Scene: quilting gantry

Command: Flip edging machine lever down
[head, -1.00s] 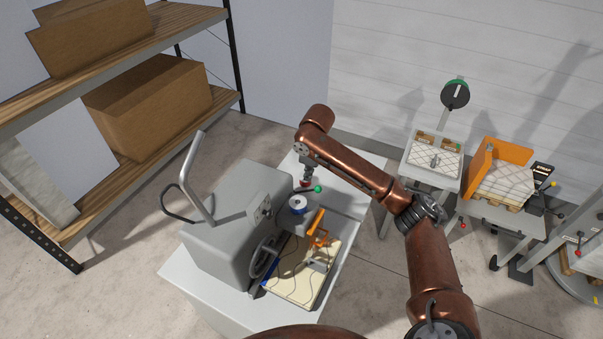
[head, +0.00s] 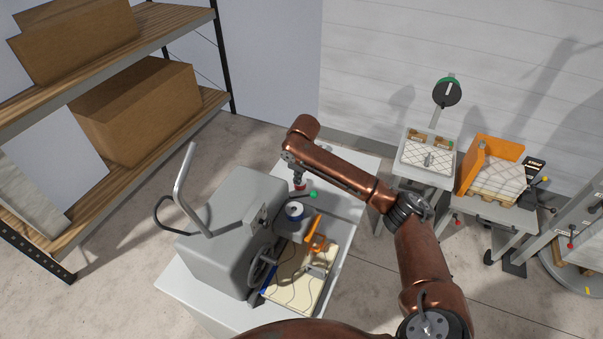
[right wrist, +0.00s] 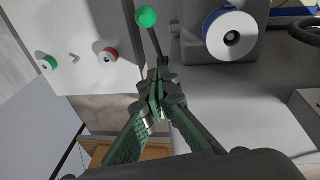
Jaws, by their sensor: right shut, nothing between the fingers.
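The edging machine (head: 225,245) is a grey housing on a white table. Its lever is a thin dark rod with a green ball (head: 313,194), near a blue and white spool (head: 294,210). In the right wrist view the green ball (right wrist: 147,17) stands at the top, and its rod runs down towards the fingertips. My right gripper (head: 299,180) is over the table just left of the ball. In the right wrist view it is shut and empty (right wrist: 158,82), its tips close to the rod's lower end; contact is unclear. My left gripper is out of view.
A cream fabric piece (head: 300,282) and an orange part (head: 314,236) lie beside the housing. A bent metal arm (head: 186,190) rises at its left. A shelf with boxes (head: 140,110) stands left. Other stations (head: 425,160) stand right. Floor between is free.

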